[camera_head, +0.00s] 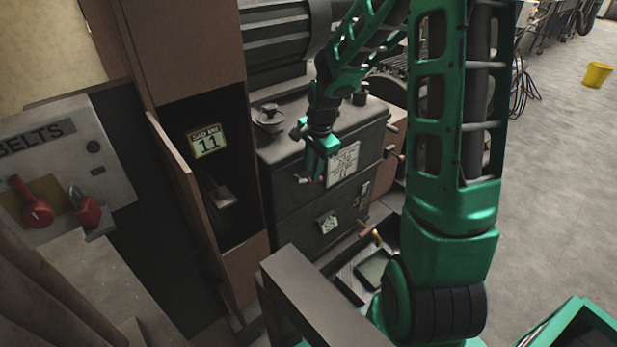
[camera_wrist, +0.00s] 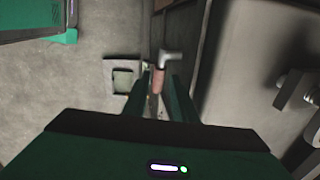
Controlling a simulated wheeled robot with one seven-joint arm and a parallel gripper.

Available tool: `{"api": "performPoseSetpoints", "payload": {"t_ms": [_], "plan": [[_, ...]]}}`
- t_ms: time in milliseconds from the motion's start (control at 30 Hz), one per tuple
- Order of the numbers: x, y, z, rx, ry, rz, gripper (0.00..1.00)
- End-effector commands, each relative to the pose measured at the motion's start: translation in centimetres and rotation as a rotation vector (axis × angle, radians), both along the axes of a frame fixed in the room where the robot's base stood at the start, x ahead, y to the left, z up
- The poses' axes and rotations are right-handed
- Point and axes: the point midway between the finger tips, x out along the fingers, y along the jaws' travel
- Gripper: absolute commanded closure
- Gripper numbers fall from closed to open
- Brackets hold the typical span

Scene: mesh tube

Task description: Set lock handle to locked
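A small handle with a reddish-brown grip and a grey elbow (camera_wrist: 158,78) shows between my gripper's fingers in the wrist view. I cannot tell whether it is between the fingertips or beyond them. My gripper (camera_wrist: 159,85) has its two green fingers apart, with no visible grasp. In the head view, my gripper (camera_head: 312,178) points down beside the dark grey machine (camera_head: 290,200). A handle with a reddish and yellow grip (camera_head: 370,235) is low on that machine's front, and another (camera_head: 394,153) is higher up. No label shows which one is the lock handle.
A grey BELTS panel (camera_head: 60,150) with a red knob (camera_head: 37,210) and a red padlock-like part (camera_head: 85,210) stands left. An open brown cabinet door (camera_head: 180,170) is left of the machine.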

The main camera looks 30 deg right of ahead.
Motion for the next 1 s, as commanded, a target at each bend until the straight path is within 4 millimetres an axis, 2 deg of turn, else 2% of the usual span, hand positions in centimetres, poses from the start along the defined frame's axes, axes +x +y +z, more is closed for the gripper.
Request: {"api": "performPoseSetpoints", "payload": {"t_ms": [100,300,667,767,1000], "plan": [[0.2,0.1,-1.7,0.002,0.002,0.001,0.75],[0.5,0.1,-3.2,0.0,0.0,0.001,0.75],[0.6,0.1,-3.5,0.0,-0.001,0.001,0.75],[0.6,0.1,-3.5,0.0,-0.001,0.001,0.99],[0.7,0.4,-3.5,0.007,0.0,0.004,1.0]]}}
